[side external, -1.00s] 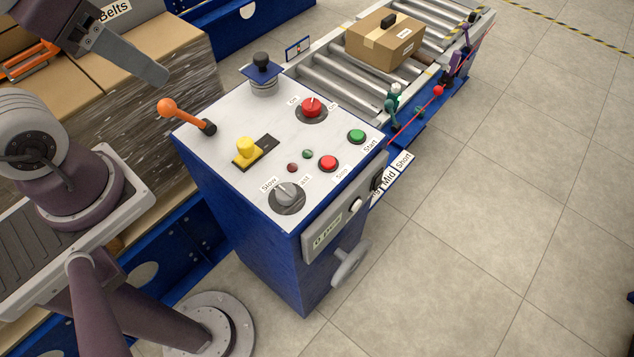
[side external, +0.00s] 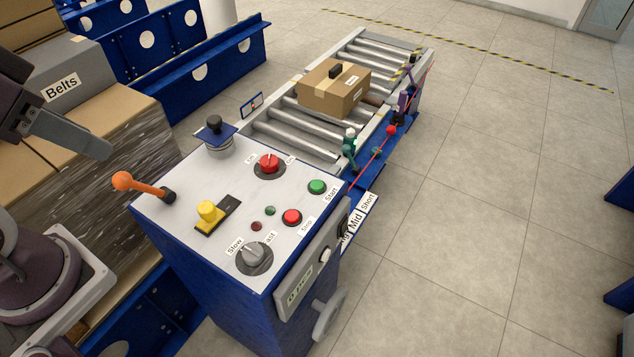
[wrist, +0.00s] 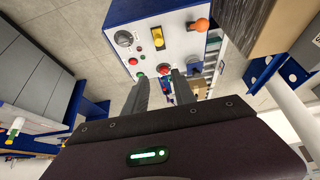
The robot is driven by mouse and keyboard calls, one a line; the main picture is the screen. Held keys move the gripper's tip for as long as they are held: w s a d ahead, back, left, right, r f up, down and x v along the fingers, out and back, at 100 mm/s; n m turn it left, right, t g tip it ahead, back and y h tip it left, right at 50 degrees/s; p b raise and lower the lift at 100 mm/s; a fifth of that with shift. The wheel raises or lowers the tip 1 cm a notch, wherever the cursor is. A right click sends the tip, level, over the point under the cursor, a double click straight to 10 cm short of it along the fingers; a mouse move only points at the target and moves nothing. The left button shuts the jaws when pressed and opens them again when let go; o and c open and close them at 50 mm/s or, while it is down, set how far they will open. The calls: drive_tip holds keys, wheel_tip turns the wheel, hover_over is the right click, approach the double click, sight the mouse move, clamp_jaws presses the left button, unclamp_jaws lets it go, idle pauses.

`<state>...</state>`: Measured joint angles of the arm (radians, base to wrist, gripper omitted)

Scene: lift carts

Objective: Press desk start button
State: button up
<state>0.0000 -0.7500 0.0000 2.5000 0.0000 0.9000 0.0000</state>
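The green Start button (side external: 317,187) is on the white top of the blue control desk (side external: 190,180), near its right back corner, labelled "Start". A red Stop button (side external: 292,217) is beside it. My gripper (side external: 108,152) is at the left edge in the side view, above and left of the desk, well apart from the button. In the wrist view my gripper (wrist: 160,78) is open, with an empty gap between its two fingers. There the green button (wrist: 141,75) shows close to the left fingertip in the picture.
The desk also carries an orange lever (side external: 145,187), a yellow switch (side external: 208,212), a grey speed knob (side external: 254,253), a red knob (side external: 269,163) and a black-topped joystick (side external: 215,125). A roller conveyor (side external: 290,123) with a cardboard box (side external: 334,90) stands behind. Stacked boxes are left.

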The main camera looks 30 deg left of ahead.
clamp_jaws()
idle(1.4)
